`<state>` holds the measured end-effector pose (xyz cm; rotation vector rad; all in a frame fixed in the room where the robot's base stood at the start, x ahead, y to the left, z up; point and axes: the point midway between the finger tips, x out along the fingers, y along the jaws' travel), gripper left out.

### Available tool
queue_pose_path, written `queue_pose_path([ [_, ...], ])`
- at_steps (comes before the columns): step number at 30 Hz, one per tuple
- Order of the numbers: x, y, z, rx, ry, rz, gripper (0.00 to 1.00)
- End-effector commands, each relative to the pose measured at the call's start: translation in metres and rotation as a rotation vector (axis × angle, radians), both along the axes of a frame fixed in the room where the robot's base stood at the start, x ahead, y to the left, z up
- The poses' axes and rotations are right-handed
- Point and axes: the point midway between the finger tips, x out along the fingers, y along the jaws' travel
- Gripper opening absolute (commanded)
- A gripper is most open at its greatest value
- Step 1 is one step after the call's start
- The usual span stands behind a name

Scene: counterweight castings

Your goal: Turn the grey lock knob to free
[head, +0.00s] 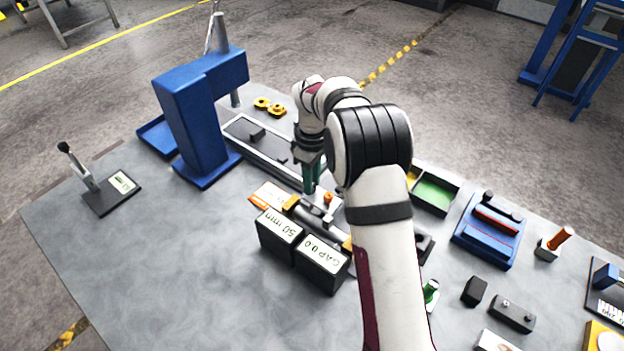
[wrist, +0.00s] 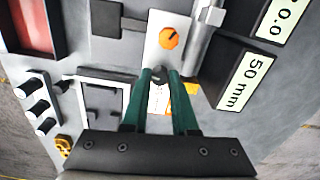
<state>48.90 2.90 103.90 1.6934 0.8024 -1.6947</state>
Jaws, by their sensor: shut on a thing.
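A small dark grey knob (wrist: 159,73), which I take for the grey lock knob, sits between the green fingertips of my gripper (wrist: 159,76) in the wrist view. My gripper is shut on it, and the fingers hide much of it. Its pointing direction cannot be read. It is at the edge of a pale plate (wrist: 158,52) that carries an orange knob (wrist: 169,38). In the head view, my gripper (head: 313,188) points down just left of the orange knob (head: 328,197), and the grey knob is hidden there.
Two black blocks labelled "50 mm" (head: 271,238) and "CAP 0.0" (head: 322,268) stand in front. A long tray (head: 240,139) and a blue press (head: 190,125) are behind left. A green-lined bin (head: 433,192) is right. The table's front left is clear.

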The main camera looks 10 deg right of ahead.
Motion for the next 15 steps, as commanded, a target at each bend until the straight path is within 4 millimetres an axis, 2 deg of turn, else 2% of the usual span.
queue_pose_path([
  [6, 0.0010, 0.0003, 0.0013, 0.000, -0.004, 0.106, 0.00],
  [15, 0.0010, 0.0004, 0.0014, 0.001, -0.004, 0.172, 0.00],
])
